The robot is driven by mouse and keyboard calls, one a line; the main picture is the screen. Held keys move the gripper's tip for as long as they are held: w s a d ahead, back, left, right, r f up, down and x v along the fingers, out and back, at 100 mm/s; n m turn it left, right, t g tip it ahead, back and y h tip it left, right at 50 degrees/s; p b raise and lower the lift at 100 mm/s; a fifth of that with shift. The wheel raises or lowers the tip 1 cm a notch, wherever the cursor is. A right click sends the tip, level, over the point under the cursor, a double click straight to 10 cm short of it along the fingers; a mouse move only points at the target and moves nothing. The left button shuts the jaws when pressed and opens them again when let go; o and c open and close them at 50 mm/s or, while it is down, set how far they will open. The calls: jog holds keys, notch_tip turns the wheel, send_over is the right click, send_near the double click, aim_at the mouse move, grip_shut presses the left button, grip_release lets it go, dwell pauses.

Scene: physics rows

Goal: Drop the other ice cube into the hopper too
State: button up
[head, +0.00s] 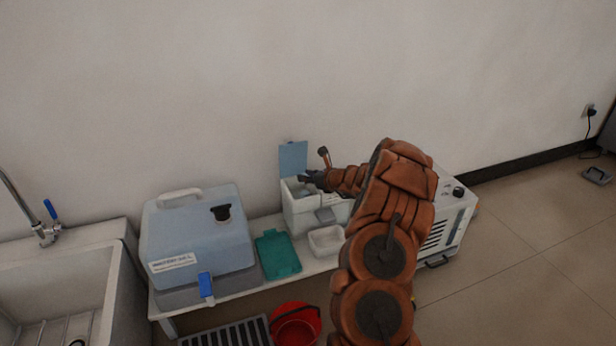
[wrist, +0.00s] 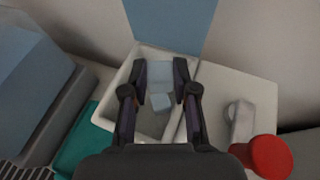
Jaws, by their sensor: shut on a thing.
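My gripper (wrist: 160,72) is shut on a pale blue ice cube (wrist: 160,76), which sits between its two fingers in the wrist view. The gripper is over the open white hopper (wrist: 127,80). A second pale ice cube (wrist: 161,102) shows lower down, inside the hopper. In the head view my gripper (head: 312,181) is at the hopper (head: 297,215), and the blue lid (head: 293,158) stands raised behind it. The gripper hides part of the hopper's mouth there.
A lever with a red knob (wrist: 270,157) stands right of the hopper. A white tray (head: 325,241) sits in front, with a teal board (head: 277,254) and a large blue-grey water container (head: 197,240) to the left. A red bucket (head: 296,325) is below the bench.

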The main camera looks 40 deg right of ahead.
notch_tip(320, 180, down, 2)
jog(key=shift+f+b, duration=0.1)
jog(key=shift+b, duration=0.55)
jog(key=o, duration=0.9)
jog(key=shift+s, duration=0.1)
jog(key=v, duration=1.2)
